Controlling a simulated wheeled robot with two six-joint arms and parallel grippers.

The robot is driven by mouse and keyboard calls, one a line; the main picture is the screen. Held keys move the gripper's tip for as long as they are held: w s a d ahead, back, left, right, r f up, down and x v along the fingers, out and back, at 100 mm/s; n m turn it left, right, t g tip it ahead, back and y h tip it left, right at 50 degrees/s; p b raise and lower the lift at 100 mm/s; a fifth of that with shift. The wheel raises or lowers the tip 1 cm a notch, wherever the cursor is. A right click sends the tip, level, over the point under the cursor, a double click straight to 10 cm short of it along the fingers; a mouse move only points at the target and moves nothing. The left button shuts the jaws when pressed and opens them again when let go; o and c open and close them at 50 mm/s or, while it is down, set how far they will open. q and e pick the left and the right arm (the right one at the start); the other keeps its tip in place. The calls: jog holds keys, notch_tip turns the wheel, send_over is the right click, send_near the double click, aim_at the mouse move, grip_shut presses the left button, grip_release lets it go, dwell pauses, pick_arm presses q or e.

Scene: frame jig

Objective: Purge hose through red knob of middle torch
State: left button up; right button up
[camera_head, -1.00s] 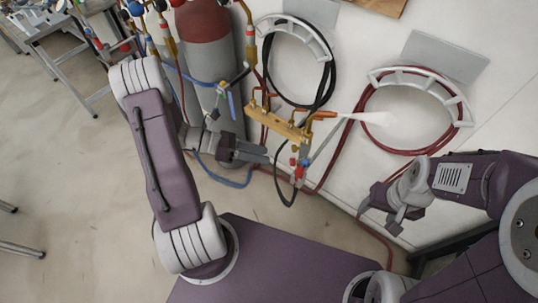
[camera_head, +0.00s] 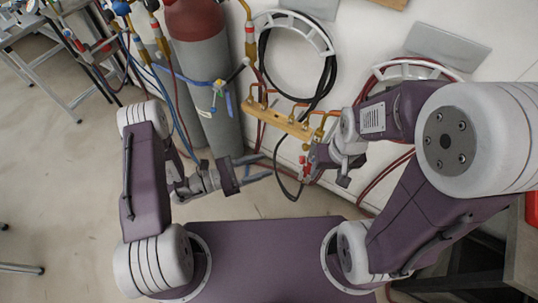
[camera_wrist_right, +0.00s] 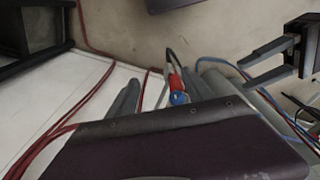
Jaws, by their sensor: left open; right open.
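A brass manifold (camera_head: 278,118) with several outlets hangs in front of the white wall in the head view. A torch with a red knob (camera_head: 304,160) hangs below its right end. In the right wrist view a red knob (camera_wrist_right: 174,80) and a blue knob (camera_wrist_right: 179,98) show close together on a torch. My right gripper (camera_wrist_right: 160,90) is open, with its grey fingers either side of these knobs; contact cannot be told. My left gripper (camera_head: 264,168) is open and empty, left of the hanging torch.
Gas cylinders (camera_head: 208,70) with regulators stand at the left. A black hose coil (camera_head: 265,70) and a red hose coil (camera_head: 385,70) hang on wall racks. Loose hoses run below the manifold. Open floor (camera_head: 70,200) lies at the left.

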aim_at(300, 161)
pick_arm(q)
jog(key=shift+g, duration=0.5)
jog(key=x, duration=0.3)
jog(key=s+p+x, duration=0.1)
jog(key=x, duration=0.3)
jog(key=s+x, duration=0.1)
jog(key=x, duration=0.2)
jog(key=shift+w+d, duration=0.1)
jog(key=shift+d, duration=0.5)
jog(key=shift+w, duration=0.1)
pick_arm(e)
jog(key=shift+s+d+r, duration=0.3)
jog(key=shift+d+r, duration=0.2)
jog(key=shift+r, duration=0.3)
pick_arm(q)
grip_shut()
